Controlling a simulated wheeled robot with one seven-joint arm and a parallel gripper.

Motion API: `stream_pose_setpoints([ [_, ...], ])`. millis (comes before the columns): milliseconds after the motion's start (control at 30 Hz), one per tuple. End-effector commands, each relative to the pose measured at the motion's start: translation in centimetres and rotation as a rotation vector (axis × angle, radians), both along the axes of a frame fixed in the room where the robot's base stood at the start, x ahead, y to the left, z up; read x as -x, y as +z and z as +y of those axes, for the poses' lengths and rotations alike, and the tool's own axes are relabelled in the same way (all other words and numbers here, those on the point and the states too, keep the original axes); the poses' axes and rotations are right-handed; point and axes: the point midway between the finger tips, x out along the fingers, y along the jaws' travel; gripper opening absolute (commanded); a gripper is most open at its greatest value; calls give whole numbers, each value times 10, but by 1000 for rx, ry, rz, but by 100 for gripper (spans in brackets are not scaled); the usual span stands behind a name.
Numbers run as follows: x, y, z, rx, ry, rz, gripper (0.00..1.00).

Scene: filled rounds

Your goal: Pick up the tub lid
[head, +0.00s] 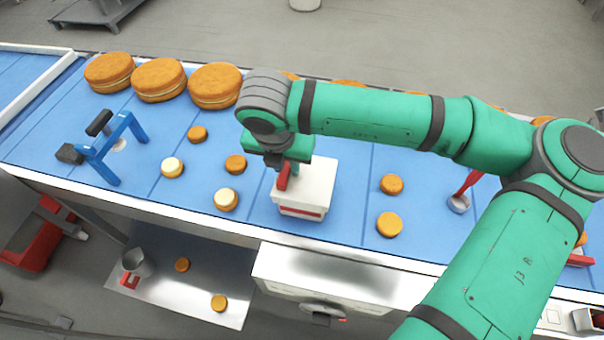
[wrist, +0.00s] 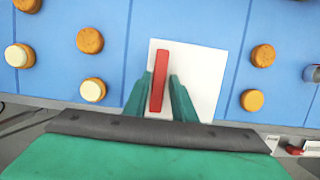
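The tub lid is the white square top with a red bar handle (head: 283,177) on a white tub (head: 302,204) with a red band near its base. The tub stands on the blue belt. In the wrist view the lid (wrist: 205,70) is seen from above, its red handle (wrist: 158,82) slightly tilted. My gripper (head: 291,172) is over the lid. In the wrist view its two green fingers (wrist: 161,76) stand on either side of the handle, with a narrow gap to the right of the handle. The fingers look open, and the lid sits on the tub.
Small round cakes (head: 235,164) lie on the belt (head: 345,225) on both sides of the tub. Large cakes (head: 215,85) line the far edge. A blue stand (head: 113,150) is at left, a red-handled tool (head: 458,204) at right. A metal tray (head: 190,275) is below.

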Motion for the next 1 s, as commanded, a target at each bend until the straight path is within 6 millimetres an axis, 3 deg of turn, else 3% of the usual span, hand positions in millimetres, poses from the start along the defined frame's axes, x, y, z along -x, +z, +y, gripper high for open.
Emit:
stream_pose_setpoints([
  [33,0,0,1,0,1,0,11],
  [100,0,0,1,0,1,0,0],
  [567,0,7,-2,0,-4,-1,0],
  [767,-1,34,0,1,0,-4,0],
  [1000,40,83,8,3,4,-4,0],
])
